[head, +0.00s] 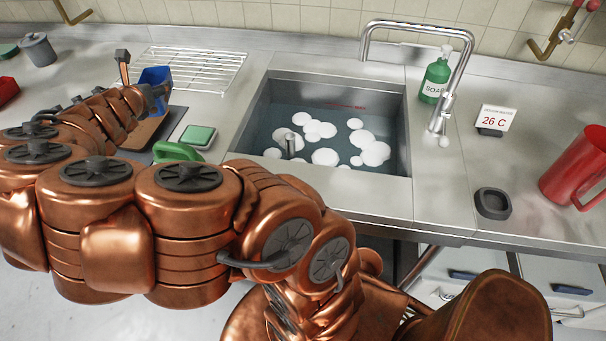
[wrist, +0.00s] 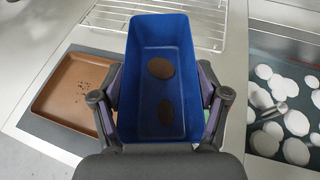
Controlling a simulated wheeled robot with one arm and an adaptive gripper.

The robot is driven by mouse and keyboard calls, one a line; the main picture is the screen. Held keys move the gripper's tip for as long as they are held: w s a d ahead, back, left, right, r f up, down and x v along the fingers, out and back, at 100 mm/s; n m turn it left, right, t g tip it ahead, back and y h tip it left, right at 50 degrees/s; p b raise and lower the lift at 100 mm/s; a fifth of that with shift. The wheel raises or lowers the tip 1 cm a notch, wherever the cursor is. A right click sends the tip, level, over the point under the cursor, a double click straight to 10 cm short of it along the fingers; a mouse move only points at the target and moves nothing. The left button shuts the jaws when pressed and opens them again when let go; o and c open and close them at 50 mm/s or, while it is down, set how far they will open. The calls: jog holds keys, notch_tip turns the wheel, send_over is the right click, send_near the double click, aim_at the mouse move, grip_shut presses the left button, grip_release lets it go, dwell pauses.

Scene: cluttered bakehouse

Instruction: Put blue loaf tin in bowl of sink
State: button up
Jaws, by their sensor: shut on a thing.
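The blue loaf tin (wrist: 160,45) is in my gripper (wrist: 160,105), with one finger against each long side. Two dark brown patches show inside the tin. In the head view the tin (head: 154,78) is partly hidden by my arm, left of the sink and over the counter beside the wire rack. My gripper in the head view is mostly hidden behind the arm and tin. The sink bowl (head: 398,120) is a sunken steel basin with water and several patches of white foam. It also shows at the right edge of the wrist view (wrist: 262,75).
A brown tray (wrist: 60,85) lies on a dark mat left of the tin. A wire rack (head: 205,65) is behind. A green sponge (head: 198,135) lies left of the sink. The tap (head: 365,45), green soap bottle (head: 436,78) and red jug (head: 575,165) stand beyond and right.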

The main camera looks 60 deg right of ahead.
jog(key=s+d+f+m+g+h+b, duration=0.1)
jog(key=d+f+m+g+b, duration=0.1)
jog(key=d, duration=0.3)
jog(key=s+d+f+m+g+h+b, duration=0.1)
jog(key=s+d+f+m+g+b, duration=0.1)
jog(key=d, duration=0.3)
jog(key=s+d+f+m+g+b, duration=0.1)
jog(key=d+f+g+b, duration=0.1)
jog(key=d+f, duration=0.2)
jog(key=shift+s+d+f+m+h, duration=0.1)
jog(key=shift+s+d+m+h, duration=0.3)
jog(key=shift+d, duration=0.2)
jog(key=s+d+f+m+g+y+b, duration=0.1)
jog(key=s+d+f+m+g+b, duration=0.45)
jog(key=s+d, duration=0.55)
jog(key=s+d+f+m+g+y+b, duration=0.2)
jog(key=s+d+f+m+g+b, duration=0.35)
jog(key=s+d, duration=0.6)
jog(key=s+d+f+m+g+y+b, duration=0.2)
jog(key=s+b, duration=0.1)
jog(key=s, duration=0.4)
jog(key=s+d+f+m+g+y+b, duration=0.2)
jog(key=s+d+m+y, duration=0.1)
jog(key=s, duration=0.3)
notch_tip(320, 180, down, 9)
jog(key=b, duration=0.1)
jog(key=shift+a+f+g+h, duration=0.1)
jog(key=shift+f+g+h, duration=0.2)
jog(key=shift+f, duration=0.35)
